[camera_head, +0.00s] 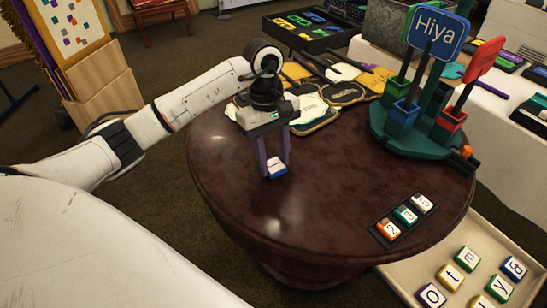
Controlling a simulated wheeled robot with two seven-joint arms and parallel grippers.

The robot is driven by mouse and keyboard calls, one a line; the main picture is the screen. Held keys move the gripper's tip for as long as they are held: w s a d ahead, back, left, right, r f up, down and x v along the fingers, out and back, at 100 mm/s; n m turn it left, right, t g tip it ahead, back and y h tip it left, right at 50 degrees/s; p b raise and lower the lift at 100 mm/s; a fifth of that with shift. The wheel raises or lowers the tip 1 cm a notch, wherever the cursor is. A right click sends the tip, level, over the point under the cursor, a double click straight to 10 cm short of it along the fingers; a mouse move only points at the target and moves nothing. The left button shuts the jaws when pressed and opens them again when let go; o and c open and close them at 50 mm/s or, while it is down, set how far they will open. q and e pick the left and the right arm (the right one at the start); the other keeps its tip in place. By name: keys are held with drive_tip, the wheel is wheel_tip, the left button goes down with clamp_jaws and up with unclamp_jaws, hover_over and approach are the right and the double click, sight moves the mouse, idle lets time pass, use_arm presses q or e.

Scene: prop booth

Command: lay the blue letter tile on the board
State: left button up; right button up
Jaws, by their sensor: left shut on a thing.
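My left gripper (274,167) points down over the dark round table (240,205). It is shut on a small tile with a blue side and a white top (278,171); no letter can be made out on it. I cannot tell if the tile touches the tabletop. A small black board (378,235) lies at the table's front right, well apart from the gripper. It carries an orange, a teal and a white-topped tile in a row. My right gripper is not in view.
A green stand (396,143) with a blue "Hiya" sign (437,32) and a red sign stands at the back right. Dark and gold plaques (310,110) lie at the back. A cream tray (405,284) with several letter tiles is at lower right. The table's middle is clear.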

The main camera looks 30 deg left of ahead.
use_arm(q)
drive_tip(key=shift+f, duration=0.2)
drive_tip(key=o, duration=1)
drive_tip(key=shift+r, duration=0.1)
